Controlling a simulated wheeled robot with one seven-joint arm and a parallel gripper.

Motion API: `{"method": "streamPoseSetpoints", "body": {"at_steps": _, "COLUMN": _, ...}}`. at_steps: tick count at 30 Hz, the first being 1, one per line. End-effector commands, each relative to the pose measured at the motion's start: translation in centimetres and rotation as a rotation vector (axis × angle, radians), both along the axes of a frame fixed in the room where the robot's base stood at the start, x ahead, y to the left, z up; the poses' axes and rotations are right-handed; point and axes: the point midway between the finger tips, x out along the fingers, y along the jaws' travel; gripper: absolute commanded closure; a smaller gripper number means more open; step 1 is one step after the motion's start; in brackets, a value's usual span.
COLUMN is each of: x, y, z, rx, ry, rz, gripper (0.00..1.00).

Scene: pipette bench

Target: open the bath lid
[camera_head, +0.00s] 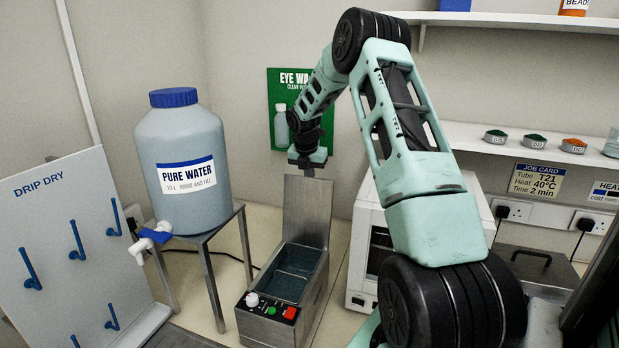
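A steel bath (272,314) stands on the bench, with a white knob, a green button and a red button on its front. Its lid (308,212) stands upright at the back of the bath, and the bluish inside is exposed. My gripper (308,168) is at the top edge of the raised lid, pointing down. It looks close to or touching that edge. The fingers are small and dark, so I cannot tell whether they are open, shut or holding the lid.
A pure water jug (183,150) sits on a metal stand left of the bath, near a drip dry board (75,255). A white appliance (362,262) stands close on the right. A steel cover with a black handle (530,262) is farther right. A shelf (480,135) holds small dishes.

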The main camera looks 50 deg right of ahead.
Motion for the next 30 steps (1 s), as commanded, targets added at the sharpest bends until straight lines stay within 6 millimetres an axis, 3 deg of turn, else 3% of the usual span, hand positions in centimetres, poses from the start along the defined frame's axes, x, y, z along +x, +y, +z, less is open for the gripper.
{"method": "streamPoseSetpoints", "body": {"at_steps": 8, "x": -0.4, "y": -0.7, "z": -0.4, "rx": -0.007, "ry": 0.003, "rz": -0.008, "gripper": 1.00}}
{"method": "streamPoseSetpoints", "body": {"at_steps": 13, "x": -0.4, "y": -0.3, "z": 0.9, "rx": -0.008, "ry": -0.001, "rz": -0.008, "gripper": 1.00}}
{"method": "streamPoseSetpoints", "body": {"at_steps": 30, "x": -1.4, "y": 3.4, "z": 13.3, "rx": -0.007, "ry": -0.006, "rz": -0.001, "gripper": 1.00}}
